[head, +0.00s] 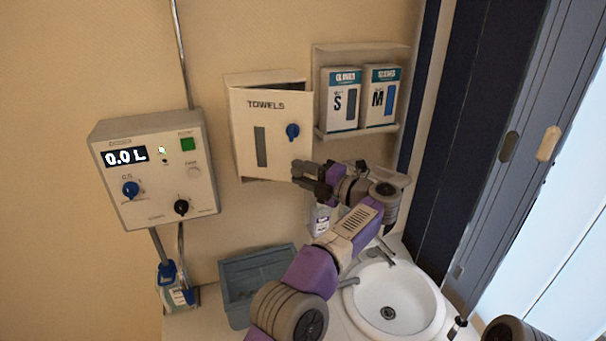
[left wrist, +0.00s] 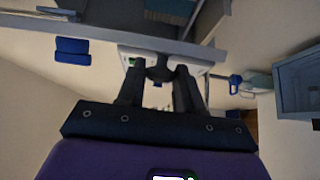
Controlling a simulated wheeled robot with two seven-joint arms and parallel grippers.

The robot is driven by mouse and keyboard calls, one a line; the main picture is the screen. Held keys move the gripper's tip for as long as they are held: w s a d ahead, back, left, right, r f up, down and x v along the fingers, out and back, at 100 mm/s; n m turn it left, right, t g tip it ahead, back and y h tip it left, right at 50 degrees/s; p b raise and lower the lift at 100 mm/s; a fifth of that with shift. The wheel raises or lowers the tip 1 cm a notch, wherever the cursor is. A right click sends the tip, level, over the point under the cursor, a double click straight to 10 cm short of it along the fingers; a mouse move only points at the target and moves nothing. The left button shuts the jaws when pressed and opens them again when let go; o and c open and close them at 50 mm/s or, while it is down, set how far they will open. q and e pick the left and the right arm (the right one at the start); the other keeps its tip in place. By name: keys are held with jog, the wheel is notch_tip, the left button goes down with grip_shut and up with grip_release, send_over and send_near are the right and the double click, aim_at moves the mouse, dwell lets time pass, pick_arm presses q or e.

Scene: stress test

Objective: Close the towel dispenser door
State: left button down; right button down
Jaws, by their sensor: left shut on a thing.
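The towel dispenser (head: 268,82) is a cream wall box marked TOWELS. Its door (head: 262,158) stands partly open, with a dark gap along the top. The door has a narrow window and a blue knob (head: 292,131), which also shows in the left wrist view (left wrist: 72,50). My left gripper (head: 306,178) is at the door's lower right edge, shut on the door there. In the left wrist view its two dark fingers (left wrist: 160,72) meet close to the door's edge (left wrist: 110,32); the exact contact is hard to make out. My right gripper is not in view.
A shelf with two glove boxes (head: 341,98) (head: 380,96) is right of the dispenser. A control box (head: 160,170) is on the wall at left. A grey bin (head: 238,310) and a sink (head: 385,285) are below. A dark sliding door frame (head: 530,130) stands at right.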

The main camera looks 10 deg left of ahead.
pick_arm(q)
jog(key=c, duration=0.7)
grip_release()
jog(key=shift+w, duration=0.1)
jog(key=shift+c, duration=0.2)
jog(key=v, duration=0.7)
jog(key=shift+d, duration=0.2)
